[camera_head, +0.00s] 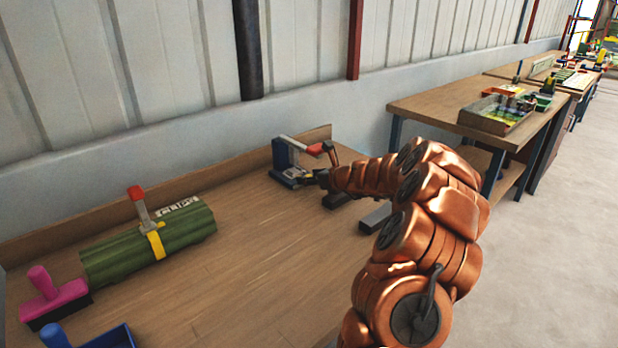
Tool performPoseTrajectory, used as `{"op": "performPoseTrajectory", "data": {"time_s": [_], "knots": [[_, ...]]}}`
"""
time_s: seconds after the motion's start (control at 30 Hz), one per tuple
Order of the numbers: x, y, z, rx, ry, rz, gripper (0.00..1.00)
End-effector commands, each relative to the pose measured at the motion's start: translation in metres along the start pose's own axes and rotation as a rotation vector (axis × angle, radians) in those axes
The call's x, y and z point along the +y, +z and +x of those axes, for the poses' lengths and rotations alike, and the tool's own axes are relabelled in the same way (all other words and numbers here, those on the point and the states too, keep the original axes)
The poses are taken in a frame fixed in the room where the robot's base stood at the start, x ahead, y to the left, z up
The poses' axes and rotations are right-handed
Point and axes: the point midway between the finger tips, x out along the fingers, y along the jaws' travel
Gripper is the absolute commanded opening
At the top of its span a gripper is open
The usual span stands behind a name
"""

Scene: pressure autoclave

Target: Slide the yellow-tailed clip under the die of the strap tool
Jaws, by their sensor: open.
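The strap tool appears to be the small press (283,160) with a blue base, a grey frame and a red-ended lever, standing at the far end of the bench. My gripper (316,179) is open, low beside the right side of this press. It is small and dark in the picture, and the die is too small to make out there. I cannot make out a separate yellow-tailed clip; anything at the fingertips is hidden or too small to tell. A green ribbed bundle (105,262) lies on the bench with a yellow band (155,241) and an upright red-topped lever (138,200) on it.
A pink-handled stamp-like tool (52,292) and a blue tray (112,338) are at the lower left. Dark grey blocks (338,200) lie near my arm. The middle of the wooden bench (255,245) is clear.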

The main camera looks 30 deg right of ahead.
Motion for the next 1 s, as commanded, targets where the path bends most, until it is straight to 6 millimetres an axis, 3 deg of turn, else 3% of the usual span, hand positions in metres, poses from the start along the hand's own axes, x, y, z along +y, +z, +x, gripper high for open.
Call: {"op": "performPoseTrajectory", "data": {"time_s": [0.6, 1.0], "knots": [[-0.001, 0.001, -0.097, -0.002, -0.002, 0.0, 0.59], [0.0, 0.0, -0.113, -0.001, 0.0, 0.0, 0.59]]}}
